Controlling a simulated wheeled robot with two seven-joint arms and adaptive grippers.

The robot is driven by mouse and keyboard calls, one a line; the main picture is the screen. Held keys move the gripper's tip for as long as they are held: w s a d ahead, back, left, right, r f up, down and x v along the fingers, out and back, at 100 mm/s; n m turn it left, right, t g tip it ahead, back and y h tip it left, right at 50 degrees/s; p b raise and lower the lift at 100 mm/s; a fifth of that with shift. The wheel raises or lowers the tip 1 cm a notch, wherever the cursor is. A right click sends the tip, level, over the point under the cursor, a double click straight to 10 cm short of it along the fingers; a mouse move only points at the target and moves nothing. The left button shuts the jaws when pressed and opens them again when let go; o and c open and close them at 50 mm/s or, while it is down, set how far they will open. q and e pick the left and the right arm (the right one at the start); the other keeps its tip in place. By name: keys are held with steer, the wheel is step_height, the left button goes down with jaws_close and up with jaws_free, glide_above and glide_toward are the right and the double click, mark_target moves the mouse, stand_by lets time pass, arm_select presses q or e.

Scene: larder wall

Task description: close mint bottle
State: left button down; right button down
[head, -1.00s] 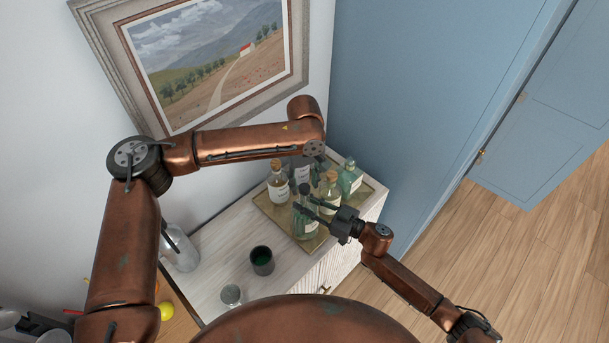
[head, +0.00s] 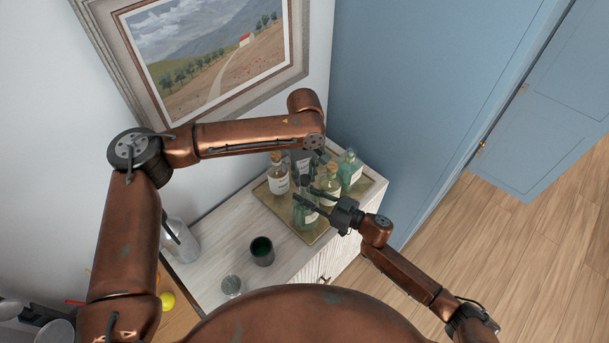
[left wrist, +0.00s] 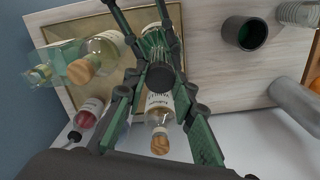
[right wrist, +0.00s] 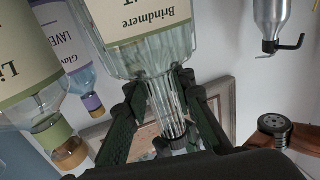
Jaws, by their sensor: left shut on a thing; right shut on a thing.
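The mint bottle (head: 306,217) is clear greenish glass and stands at the tray's front. Its label, ending in "T" under "Brindmere", shows upside down in the right wrist view (right wrist: 145,22). My right gripper (head: 305,203) is shut on it around the neck. My left gripper (head: 308,178) is above the bottle, shut on a dark round stopper (left wrist: 160,77) that lines up with the neck. Whether the stopper is seated in the mouth or just over it I cannot tell; fingers hide the join.
Several corked bottles crowd the brass tray (head: 316,238), including a clear one (head: 278,182) and a teal one (head: 350,168). A dark cup (head: 262,251), a small glass (head: 231,286) and a grey bottle (head: 182,240) stand on the cabinet to the left.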

arm_select(q)
steer(key=m, duration=0.6)
steer(key=shift+m, duration=0.4)
steer(key=m, duration=0.3)
steer(key=shift+m, duration=0.3)
steer(key=m, duration=0.7)
steer(key=shift+m, duration=0.4)
steer(key=m, duration=0.3)
steer(key=shift+m, duration=0.3)
steer(key=m, duration=0.7)
steer(key=c, duration=1.5)
jaws_free()
